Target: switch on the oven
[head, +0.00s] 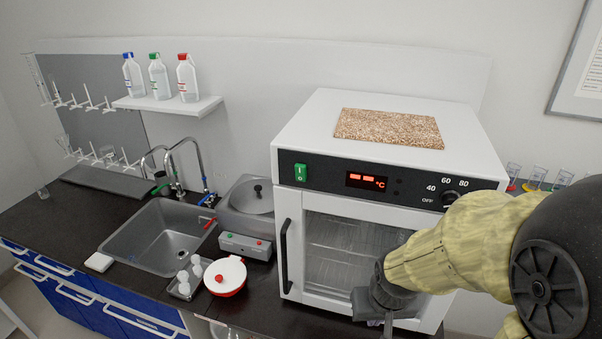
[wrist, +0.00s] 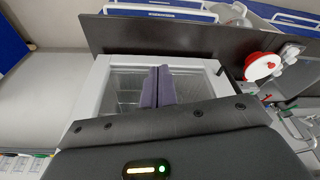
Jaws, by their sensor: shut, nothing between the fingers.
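The oven (head: 289,222) is a white box with a glass door and a black control panel (head: 330,178). The panel has a green switch (head: 301,173) at its left, a lit red display (head: 366,181) showing dashes and °C, and a black knob (head: 449,198) at its right. The door is shut, with a black vertical handle (head: 285,256) at its left. My gripper (head: 370,310) is low in front of the door, below the panel, with its tips hard to make out. In the wrist view its fingers (wrist: 158,86) are together and empty, seen against the oven's glass (wrist: 125,90).
A brown speckled mat (head: 388,128) lies on the oven. Left of it on the dark counter are a red and white pot (head: 226,276), a grey box with buttons (head: 245,246), a hot plate (head: 250,197) and a sink (head: 160,237). Glassware (head: 535,179) stands at the right.

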